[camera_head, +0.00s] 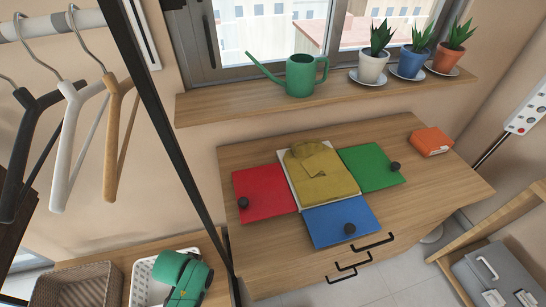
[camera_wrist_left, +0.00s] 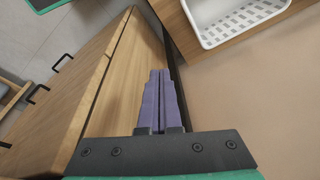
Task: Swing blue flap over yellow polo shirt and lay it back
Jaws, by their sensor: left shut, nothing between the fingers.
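The folded yellow polo shirt (camera_head: 322,174) lies on the white centre panel (camera_head: 294,186), whose edge shows at the left. The red flap (camera_head: 265,192) lies flat at the left and the green flap (camera_head: 370,166) flat at the right. My left gripper (camera_wrist_left: 158,75) shows in the left wrist view, its purple fingers together and empty. Its fingers cannot be made out in the head view. My right gripper is in neither view.
An orange object (camera_head: 431,141) lies at the table's right end. A windowsill (camera_head: 340,100) behind holds a green watering can (camera_head: 300,75) and potted plants. A woven basket (camera_head: 77,285) and white basket (camera_head: 140,285) stand lower left, below hanging hangers.

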